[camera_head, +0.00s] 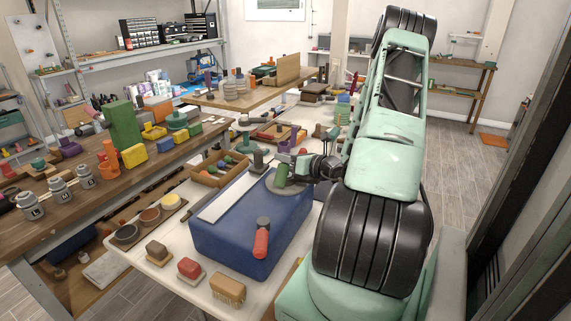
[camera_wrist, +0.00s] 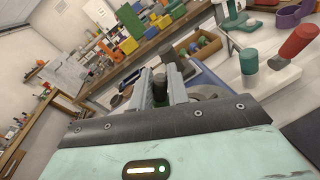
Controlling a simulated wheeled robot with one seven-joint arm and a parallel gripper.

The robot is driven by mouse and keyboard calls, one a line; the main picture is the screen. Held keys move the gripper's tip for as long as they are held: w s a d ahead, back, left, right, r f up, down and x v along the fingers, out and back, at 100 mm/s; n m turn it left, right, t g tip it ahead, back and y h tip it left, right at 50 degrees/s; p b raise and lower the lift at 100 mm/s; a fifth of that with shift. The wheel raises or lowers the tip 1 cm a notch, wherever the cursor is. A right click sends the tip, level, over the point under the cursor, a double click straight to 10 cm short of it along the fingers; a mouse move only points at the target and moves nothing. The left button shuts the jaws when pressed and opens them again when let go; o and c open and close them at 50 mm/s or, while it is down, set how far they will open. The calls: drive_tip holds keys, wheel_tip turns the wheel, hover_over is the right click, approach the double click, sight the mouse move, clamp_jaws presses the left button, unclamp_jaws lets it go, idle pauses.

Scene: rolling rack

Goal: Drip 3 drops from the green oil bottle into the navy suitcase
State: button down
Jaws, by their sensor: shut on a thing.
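The navy suitcase (camera_head: 248,247) is a big blue box on the white table, with a pale strip along its top. My gripper (camera_head: 291,168) reaches in from the right above the suitcase's far right part. It is shut on the green oil bottle (camera_head: 282,171), of which only a small green part shows between the jaws. In the wrist view the two fingers of my gripper (camera_wrist: 162,88) close on a dark-topped piece, probably the bottle's cap. My arm and jaws hide the rest of the bottle, and I cannot tell its tilt clearly.
A red cylinder with a dark end (camera_head: 261,241) shows at the suitcase's front. A grey-green disc (camera_head: 289,186) lies below my gripper. Several small brushes and blocks line the table's front edge. A wooden tray (camera_head: 207,178) stands behind left. A cluttered bench (camera_head: 60,205) is at left.

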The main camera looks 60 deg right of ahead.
drive_tip(key=shift+d+f, duration=0.1)
drive_tip(key=shift+d, duration=0.1)
drive_tip(key=shift+a+r+p, duration=0.1)
drive_tip(key=shift+r+p, duration=2.85)
drive_tip(key=shift+r, duration=0.65)
drive_tip(key=shift+f, duration=0.15)
drive_tip(key=shift+f+b, duration=0.1)
drive_tip(key=shift+b, duration=0.45)
drive_tip(key=shift+f+n+t+b, duration=0.1)
drive_tip(key=shift+n+t+b, duration=0.2)
drive_tip(key=shift+n+b, duration=0.4)
drive_tip(key=n+b, duration=0.2)
drive_tip(key=b, duration=0.1)
drive_tip(key=shift+t+h+b, duration=0.3)
drive_tip(key=shift+t+b, duration=0.05)
drive_tip(key=shift+t, duration=0.05)
drive_tip(key=shift+r, duration=0.2)
drive_tip(key=shift+r, duration=0.1)
